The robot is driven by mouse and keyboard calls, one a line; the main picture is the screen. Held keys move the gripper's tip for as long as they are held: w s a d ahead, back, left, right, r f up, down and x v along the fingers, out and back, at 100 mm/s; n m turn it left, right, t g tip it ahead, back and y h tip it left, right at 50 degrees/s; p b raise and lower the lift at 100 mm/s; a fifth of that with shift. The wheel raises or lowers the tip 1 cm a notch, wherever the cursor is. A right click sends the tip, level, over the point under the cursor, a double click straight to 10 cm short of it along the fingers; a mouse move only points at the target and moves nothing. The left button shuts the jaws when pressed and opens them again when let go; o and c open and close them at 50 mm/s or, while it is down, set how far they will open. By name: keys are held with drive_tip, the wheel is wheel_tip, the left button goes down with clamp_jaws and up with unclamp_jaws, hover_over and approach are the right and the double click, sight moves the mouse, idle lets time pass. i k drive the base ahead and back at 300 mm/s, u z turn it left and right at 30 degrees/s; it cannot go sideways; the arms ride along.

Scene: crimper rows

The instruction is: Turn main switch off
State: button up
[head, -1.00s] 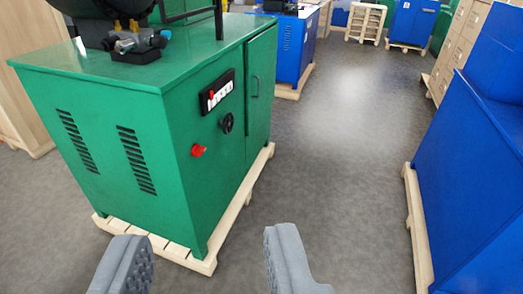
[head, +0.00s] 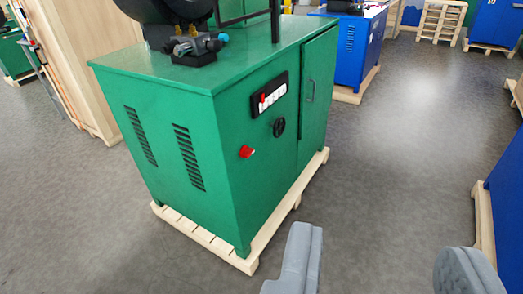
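A green machine cabinet (head: 262,150) stands on a wooden pallet in the middle of the head view. A red knob (head: 246,152), which looks like the main switch, sits on its front face near the left corner. Above and right of it are a small control panel (head: 273,93) with a red button and white buttons, and a black round knob (head: 279,127). My gripper (head: 380,268) shows at the bottom right with its two grey fingers wide apart and nothing between them. It is in front of the cabinet and apart from the red knob. The knob's exact setting is too small to tell.
The pallet (head: 205,238) juts out a little under the cabinet. A blue cabinet (head: 508,205) on a pallet stands at the right edge. Another blue machine (head: 358,50) is behind. Grey floor (head: 400,145) lies clear between them. A wooden crate (head: 85,60) stands at the left.

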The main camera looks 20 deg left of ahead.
sight(245, 152)
drive_tip(key=i, duration=0.9)
drive_tip(key=u, duration=0.05)
